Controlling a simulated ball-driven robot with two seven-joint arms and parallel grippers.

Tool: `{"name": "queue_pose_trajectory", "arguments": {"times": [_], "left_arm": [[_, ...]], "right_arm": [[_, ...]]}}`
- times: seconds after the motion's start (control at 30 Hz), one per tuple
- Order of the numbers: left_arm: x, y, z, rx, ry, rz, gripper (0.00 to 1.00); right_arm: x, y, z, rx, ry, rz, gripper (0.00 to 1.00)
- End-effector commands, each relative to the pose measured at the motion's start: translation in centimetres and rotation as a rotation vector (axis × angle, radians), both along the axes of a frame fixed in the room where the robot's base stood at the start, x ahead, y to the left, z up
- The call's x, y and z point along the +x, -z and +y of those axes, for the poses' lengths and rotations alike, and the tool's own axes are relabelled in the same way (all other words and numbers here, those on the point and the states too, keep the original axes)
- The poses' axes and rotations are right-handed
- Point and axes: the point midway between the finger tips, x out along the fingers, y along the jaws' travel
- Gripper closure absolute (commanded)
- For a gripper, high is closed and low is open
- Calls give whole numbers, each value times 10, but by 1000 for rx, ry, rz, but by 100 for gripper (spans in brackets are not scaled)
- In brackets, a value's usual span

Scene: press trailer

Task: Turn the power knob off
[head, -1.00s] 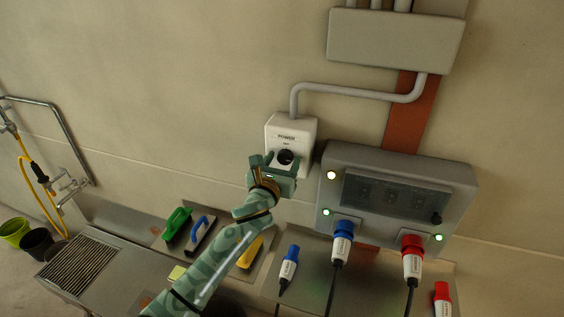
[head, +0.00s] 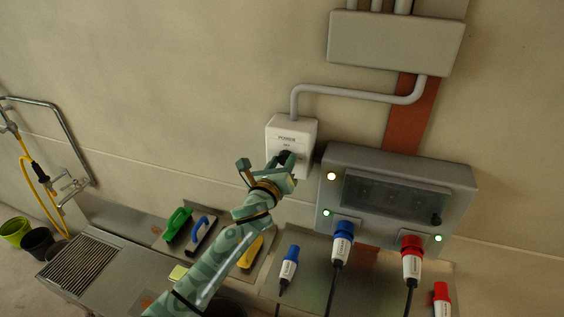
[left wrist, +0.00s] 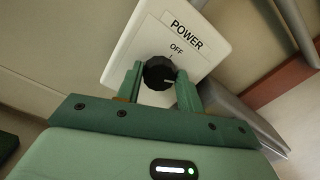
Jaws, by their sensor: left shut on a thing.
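The power knob is a black round knob (left wrist: 160,73) on a white box (head: 305,137) on the wall, marked POWER and OFF. In the head view the knob (head: 285,157) is partly hidden by my left gripper (head: 281,163). In the left wrist view the green fingers of my left gripper (left wrist: 160,84) stand on both sides of the knob and are shut on it. The knob's pale mark points to the right in that view, not at the tick under OFF. My right gripper is not in view.
A grey socket panel (head: 395,160) with lit lamps is right of the box, with blue (head: 343,230) and red (head: 412,244) plugs in it. A grey conduit (head: 350,91) runs above. Brushes (head: 200,232) and loose plugs lie on the steel counter below. Open wall is left.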

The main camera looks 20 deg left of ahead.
Motion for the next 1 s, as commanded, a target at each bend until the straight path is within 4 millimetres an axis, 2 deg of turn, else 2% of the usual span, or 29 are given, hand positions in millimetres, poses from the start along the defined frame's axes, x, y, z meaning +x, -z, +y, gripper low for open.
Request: {"name": "queue_pose_trajectory", "arguments": {"times": [1.0], "left_arm": [[0,4,2,-940,-2,34,86]], "right_arm": [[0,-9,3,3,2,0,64]]}}
